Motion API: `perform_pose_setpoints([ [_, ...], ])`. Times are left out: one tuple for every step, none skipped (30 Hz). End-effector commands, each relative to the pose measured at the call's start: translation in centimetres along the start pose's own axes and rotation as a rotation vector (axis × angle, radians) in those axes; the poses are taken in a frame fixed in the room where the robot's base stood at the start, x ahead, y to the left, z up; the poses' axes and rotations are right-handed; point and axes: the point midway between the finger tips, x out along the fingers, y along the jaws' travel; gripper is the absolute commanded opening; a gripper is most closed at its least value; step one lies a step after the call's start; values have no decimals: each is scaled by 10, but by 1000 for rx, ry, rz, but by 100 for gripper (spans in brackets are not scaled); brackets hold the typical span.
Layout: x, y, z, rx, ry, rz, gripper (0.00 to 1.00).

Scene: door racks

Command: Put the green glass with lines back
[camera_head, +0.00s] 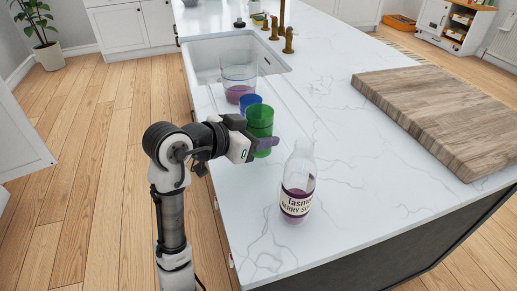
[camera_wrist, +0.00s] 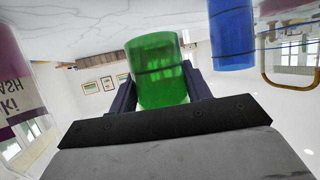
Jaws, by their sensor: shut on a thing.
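The green glass with lines (camera_head: 260,119) is between the fingers of my gripper (camera_head: 265,144), over the white countertop near the sink's front edge. In the wrist view, the green glass (camera_wrist: 158,72) has dark lines around it and sits between the two dark fingers of my gripper (camera_wrist: 160,88). My gripper is shut on it. The fingers hide part of the glass's lower side in the head view. I cannot tell whether its base touches the countertop.
A blue glass (camera_head: 247,101) stands just behind the green one, with a clear jug (camera_head: 239,76) holding purple liquid beyond. A labelled bottle (camera_head: 298,185) stands close in front. A wooden board (camera_head: 440,105) lies right. The sink (camera_head: 225,50) is behind.

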Motion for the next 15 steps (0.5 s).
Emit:
perform_pose_setpoints([
  [1, 0, 4, -1, 1, 0, 16],
  [2, 0, 5, 0, 1, 0, 16],
  [3, 0, 7, 0, 0, -1, 16],
  [4, 0, 9, -1, 0, -1, 16],
  [5, 0, 12, -2, 1, 0, 16],
  [6, 0, 16, -2, 1, -1, 16],
  [8, 0, 20, -3, 1, 0, 16],
  [10, 0, 24, -4, 0, 0, 16],
  [12, 0, 29, -3, 0, 0, 16],
  [13, 0, 33, -4, 0, 0, 16],
  [14, 0, 36, -3, 0, 0, 16],
  [16, 0, 38, -1, 0, -1, 16],
  [16, 0, 40, -1, 0, -1, 16],
  [17, 0, 41, 0, 0, -1, 16],
  [17, 0, 42, 1, 0, -1, 16],
])
